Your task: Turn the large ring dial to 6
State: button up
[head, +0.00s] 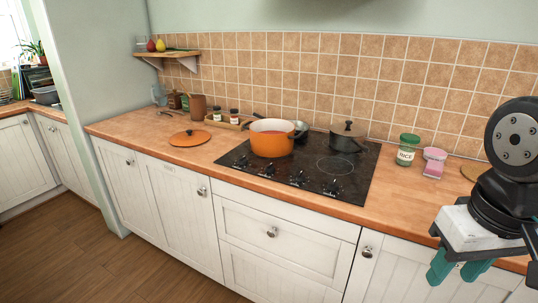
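The black hob (354,186) is set in the wooden worktop. Several dark dials stand in a row along its front edge: a far-left dial (240,162), a second (267,170), a third (298,178) and a far-right dial (331,187). Their markings and pointer positions are too small to read, so I cannot tell which is the large ring dial. My gripper (459,271) is at the lower right, with its teal fingers apart and nothing visible between them. It is well to the right of the dials and touches none of them.
An orange pot (272,143) and a dark lidded pot (344,141) stand on the hob behind the dials. A green-lidded jar (407,151) and a pink container (434,165) stand right of it. An orange lid (189,138) lies left. The floor (120,270) before the cabinets is clear.

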aim_at(243, 160)
jog(key=u, duration=0.65)
jog(key=i, duration=1.2)
jog(key=z, duration=0.55)
